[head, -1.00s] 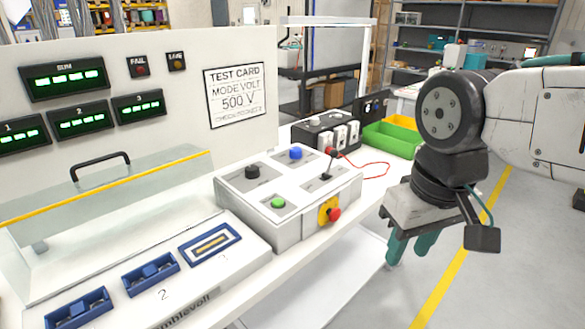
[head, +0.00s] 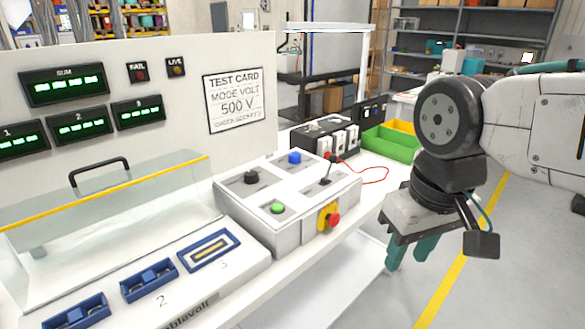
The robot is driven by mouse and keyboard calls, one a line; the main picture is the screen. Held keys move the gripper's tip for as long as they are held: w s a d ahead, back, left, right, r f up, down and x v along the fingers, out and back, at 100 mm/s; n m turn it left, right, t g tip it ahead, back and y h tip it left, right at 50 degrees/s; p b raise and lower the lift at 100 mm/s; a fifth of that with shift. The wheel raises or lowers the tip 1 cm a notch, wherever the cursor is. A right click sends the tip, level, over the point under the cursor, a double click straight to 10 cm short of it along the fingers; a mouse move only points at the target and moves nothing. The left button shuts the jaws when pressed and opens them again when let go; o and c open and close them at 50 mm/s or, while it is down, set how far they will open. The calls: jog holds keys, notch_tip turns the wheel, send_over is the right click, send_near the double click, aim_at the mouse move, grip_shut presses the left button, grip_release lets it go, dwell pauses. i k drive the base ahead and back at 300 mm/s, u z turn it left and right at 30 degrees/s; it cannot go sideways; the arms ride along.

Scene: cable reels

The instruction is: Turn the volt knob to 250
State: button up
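A grey-white control box (head: 273,228) stands on the bench in the head view. On its top are a black knob (head: 251,177), a blue knob (head: 294,157), a green button (head: 277,208) and a small black lever (head: 327,175). The labels are too small to read, so I cannot tell which knob is the volt knob or its setting. A test card (head: 235,100) on the panel reads mode volt, 500 V. My gripper (head: 408,256) hangs right of the box, past the bench edge, pointing down. Its teal fingers are apart, with nothing between them.
A red knob on a yellow plate (head: 330,217) is on the box's front face. A clear, yellow-edged guard (head: 110,190) and blue sockets (head: 150,280) are at left. Behind the box are a black unit (head: 318,135) with a red lead and a green bin (head: 388,142).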

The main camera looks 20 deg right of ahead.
aim_at(294, 158)
jog(key=u, duration=0.15)
jog(key=k, duration=0.4)
jog(key=z, duration=0.8)
jog(key=i, duration=1.35)
jog(key=u, duration=0.9)
